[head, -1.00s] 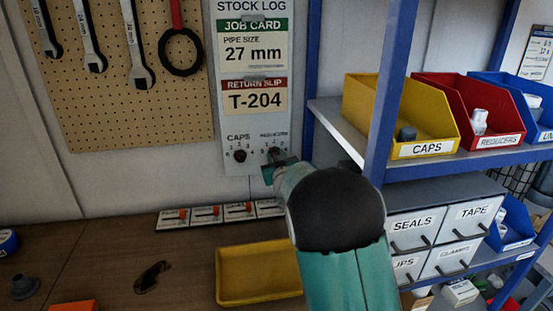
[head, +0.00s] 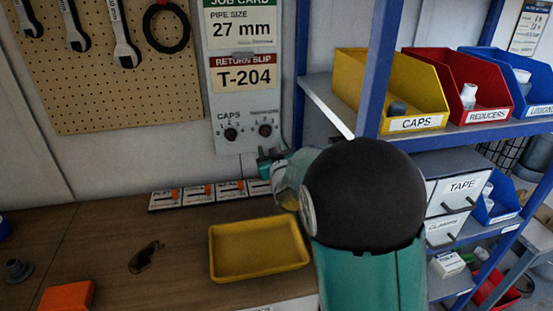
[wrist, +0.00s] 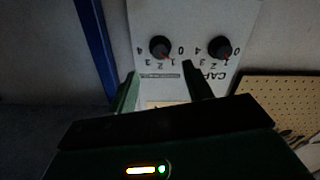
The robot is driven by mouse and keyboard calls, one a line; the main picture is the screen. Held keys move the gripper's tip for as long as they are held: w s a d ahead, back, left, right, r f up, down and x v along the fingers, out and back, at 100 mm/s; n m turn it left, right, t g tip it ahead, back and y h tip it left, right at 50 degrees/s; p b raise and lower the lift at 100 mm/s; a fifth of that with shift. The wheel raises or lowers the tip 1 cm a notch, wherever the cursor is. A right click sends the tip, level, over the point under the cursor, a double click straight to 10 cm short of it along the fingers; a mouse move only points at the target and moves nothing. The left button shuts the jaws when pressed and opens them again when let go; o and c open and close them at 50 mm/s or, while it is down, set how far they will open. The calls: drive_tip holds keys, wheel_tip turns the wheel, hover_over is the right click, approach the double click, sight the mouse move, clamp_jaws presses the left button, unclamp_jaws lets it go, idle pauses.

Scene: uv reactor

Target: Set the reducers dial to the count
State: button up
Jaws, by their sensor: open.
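The reducers dial (head: 265,130) is a dark round knob on the right of the grey wall panel (head: 233,165). The caps dial (head: 231,133) is to its left. In the wrist view, upside down, the reducers dial (wrist: 160,46) is the left knob and the caps dial (wrist: 219,47) the right one. A small reddish mark shows on the reducers dial, but its number is not clear. My gripper (head: 269,160) is open and empty, just below the reducers dial and apart from it. Its two fingers (wrist: 162,85) show in the wrist view. The red REDUCERS bin (head: 500,108) holds at least one white fitting (head: 468,96).
The yellow CAPS bin (head: 365,105) and blue unions bin (head: 533,107) flank the red bin on the shelf. A blue post (head: 378,70) stands right of the panel. A yellow tray (head: 218,262) and a row of small switch boxes (head: 200,193) are on the bench below.

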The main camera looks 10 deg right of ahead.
drive_tip(key=s, duration=0.5)
drive_tip(key=shift+s, duration=0.3)
drive_tip(key=shift+s, duration=0.1)
drive_tip(key=s+m+g, duration=0.2)
drive_tip(key=s+g, duration=1)
drive_tip(key=s, duration=2.2)
drive_tip(key=shift+r+m, duration=0.3)
drive_tip(key=shift+r, duration=0.15)
drive_tip(key=shift+s, duration=0.1)
